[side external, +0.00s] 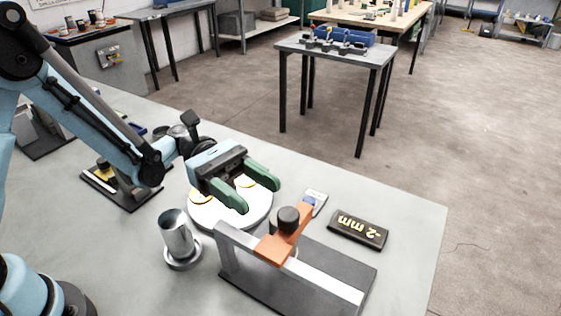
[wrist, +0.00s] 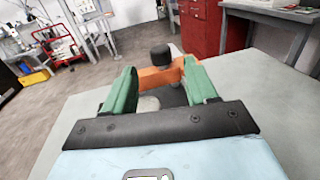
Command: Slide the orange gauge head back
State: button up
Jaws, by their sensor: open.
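The orange gauge head (side external: 278,246) sits across a grey rail (side external: 330,278) on a dark base plate, with a black knob (side external: 289,219) on top. In the wrist view the orange gauge head (wrist: 160,77) and its black knob (wrist: 158,57) show beyond and between my fingers. My gripper (side external: 256,199) has green fingers and is open and empty. It hangs over the white round plate, up and left of the gauge head, apart from it. In the wrist view my gripper (wrist: 160,88) has its fingers spread wide.
A white round plate (side external: 228,218) with yellow discs lies under my gripper. A metal cylinder (side external: 177,238) stands to its left. The table's right edge is clear.

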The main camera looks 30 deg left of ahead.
aim_at(280, 209)
jog(key=d, duration=0.2)
jog(key=s+d, duration=0.1)
jog(key=d, duration=0.4)
jog(key=shift+s+d, duration=0.3)
jog(key=shift+d, duration=0.1)
grip_shut()
